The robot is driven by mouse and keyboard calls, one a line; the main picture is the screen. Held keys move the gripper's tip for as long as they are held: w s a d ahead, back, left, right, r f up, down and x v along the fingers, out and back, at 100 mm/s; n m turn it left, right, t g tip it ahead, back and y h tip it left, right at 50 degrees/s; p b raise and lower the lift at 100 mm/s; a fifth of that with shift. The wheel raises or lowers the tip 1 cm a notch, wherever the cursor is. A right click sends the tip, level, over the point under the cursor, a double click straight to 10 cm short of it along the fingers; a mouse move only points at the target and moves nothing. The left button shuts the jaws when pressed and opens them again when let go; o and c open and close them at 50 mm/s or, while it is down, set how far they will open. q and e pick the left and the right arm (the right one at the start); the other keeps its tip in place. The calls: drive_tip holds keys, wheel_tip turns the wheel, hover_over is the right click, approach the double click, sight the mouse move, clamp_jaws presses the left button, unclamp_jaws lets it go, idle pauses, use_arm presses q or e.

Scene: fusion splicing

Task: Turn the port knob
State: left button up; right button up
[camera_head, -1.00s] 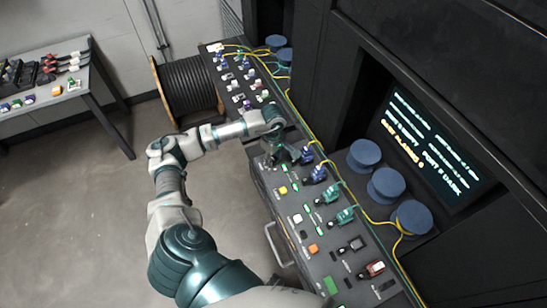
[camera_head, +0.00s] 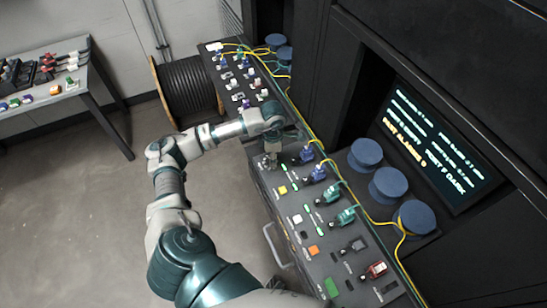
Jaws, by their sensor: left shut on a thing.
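My left gripper (camera_head: 269,161) reaches down onto the far left corner of the near control panel (camera_head: 262,193). It is shut on the port knob there, which the fingers hide almost completely. The left arm comes in from the bottom left. Beside the gripper, to its right, a dark blue connector (camera_head: 305,156) stands on the panel. My right gripper is not in view.
More connectors, blue, teal (camera_head: 346,215), dark and red (camera_head: 376,270), run along the panel with coloured buttons. Yellow cables lead past blue spools (camera_head: 386,184) by a lit screen (camera_head: 431,150). A cable reel (camera_head: 188,88) stands behind.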

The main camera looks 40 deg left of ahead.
use_arm(q)
drive_tip(key=shift+a+n, duration=0.1)
drive_tip(key=shift+n, duration=1.4)
drive_tip(key=o, duration=1.1)
drive_tip(key=shift+o, duration=0.3)
drive_tip(key=shift+a, duration=0.1)
wheel_tip(320, 180, up, 12)
drive_tip(key=shift+f, duration=0.15)
